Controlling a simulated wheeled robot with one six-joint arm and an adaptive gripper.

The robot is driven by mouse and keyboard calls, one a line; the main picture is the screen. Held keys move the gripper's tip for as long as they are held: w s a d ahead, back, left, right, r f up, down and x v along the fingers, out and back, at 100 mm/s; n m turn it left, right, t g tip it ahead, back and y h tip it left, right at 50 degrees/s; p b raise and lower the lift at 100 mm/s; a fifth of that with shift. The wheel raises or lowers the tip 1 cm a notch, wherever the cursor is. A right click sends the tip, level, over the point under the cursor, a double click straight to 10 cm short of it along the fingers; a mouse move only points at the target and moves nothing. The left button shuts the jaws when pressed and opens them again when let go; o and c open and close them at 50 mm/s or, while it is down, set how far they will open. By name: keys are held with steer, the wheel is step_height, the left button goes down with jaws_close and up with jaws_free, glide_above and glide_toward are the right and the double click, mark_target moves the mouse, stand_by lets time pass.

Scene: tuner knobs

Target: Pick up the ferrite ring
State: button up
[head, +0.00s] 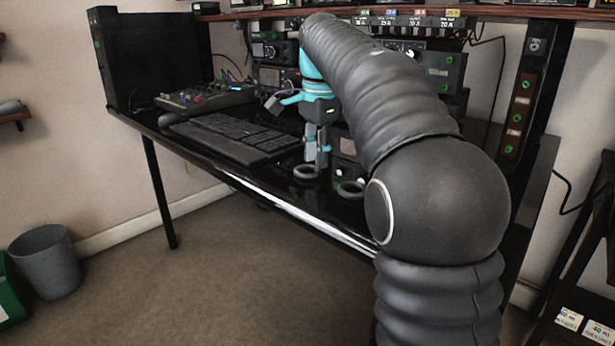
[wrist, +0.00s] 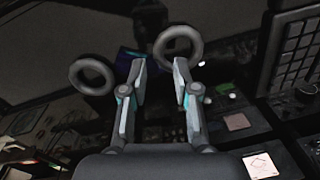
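Two dark grey rings lie near the desk's front edge; I cannot tell which is the ferrite ring. In the head view, one ring (head: 306,178) is just below my gripper (head: 317,163) and the other ring (head: 349,196) is to its right, beside my arm. In the wrist view, one ring (wrist: 159,50) is just beyond the fingertips of my gripper (wrist: 162,72), nearer the right finger. The other ring (wrist: 92,61) is left of the left finger. My gripper is open, pointing down, with nothing between its fingers. Any contact with the ring is unclear.
A black keyboard (head: 235,135) lies left of the rings on the glossy black desk (head: 215,168). A small mixer (head: 205,97) is farther left. Radio units (head: 275,52) stand behind my gripper. A grey bin (head: 46,262) stands on the floor.

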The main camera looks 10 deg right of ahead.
steer(key=shift+a+f+b, duration=0.2)
steer(key=shift+f+b, duration=0.1)
steer(key=shift+f, duration=1.15)
steer(key=shift+c, duration=0.3)
jaws_close()
steer(key=shift+r, duration=0.15)
